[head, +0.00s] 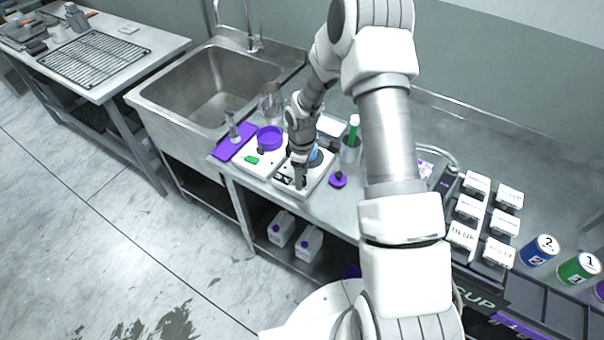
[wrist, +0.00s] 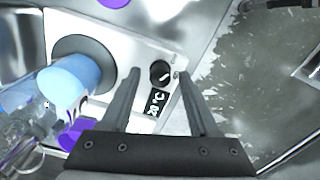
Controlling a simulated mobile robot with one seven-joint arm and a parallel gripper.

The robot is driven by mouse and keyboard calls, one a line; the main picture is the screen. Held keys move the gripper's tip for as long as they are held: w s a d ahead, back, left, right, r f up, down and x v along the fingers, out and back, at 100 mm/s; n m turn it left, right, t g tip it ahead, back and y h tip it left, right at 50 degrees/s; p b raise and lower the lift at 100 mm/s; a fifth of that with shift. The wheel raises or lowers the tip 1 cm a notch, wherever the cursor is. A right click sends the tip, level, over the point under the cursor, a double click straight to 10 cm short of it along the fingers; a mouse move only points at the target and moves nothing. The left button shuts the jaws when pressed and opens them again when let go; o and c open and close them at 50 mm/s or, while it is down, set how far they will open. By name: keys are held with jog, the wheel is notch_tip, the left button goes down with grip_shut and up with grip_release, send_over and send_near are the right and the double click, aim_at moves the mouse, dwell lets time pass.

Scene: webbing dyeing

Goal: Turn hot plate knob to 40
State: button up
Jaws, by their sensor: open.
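The white hot plate (head: 318,180) stands on the steel counter, with its dark round heating disc (wrist: 88,52) at the left in the wrist view. The black round knob (wrist: 160,72) has a pale pointer line and sits near the plate's edge. Beside it, the small black display (wrist: 155,103) appears to read 20 °C. My gripper (wrist: 159,74) is open, with one finger on each side of the knob in the picture. Whether the fingers touch it I cannot tell. In the head view my gripper (head: 300,183) is over the hot plate's front and hides the knob.
A blue-bodied vessel (wrist: 70,82) is on the heating disc, close to my left finger. A white device with a purple dish (head: 269,138) stands left of the hot plate.

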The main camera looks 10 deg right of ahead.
jog(key=shift+f, duration=0.1)
grip_shut()
dwell(0.3)
jog(key=shift+m+b, duration=0.3)
jog(key=shift+b, duration=0.05)
jog(key=shift+f+m+b, duration=0.15)
jog(key=shift+m+b, duration=0.65)
jog(key=shift+b, duration=0.15)
jog(key=m+b, duration=0.3)
jog(key=shift+m, duration=0.3)
jog(key=m+b, duration=0.3)
jog(key=m, duration=0.2)
jog(key=shift+m, duration=0.4)
jog(key=shift+r, duration=0.2)
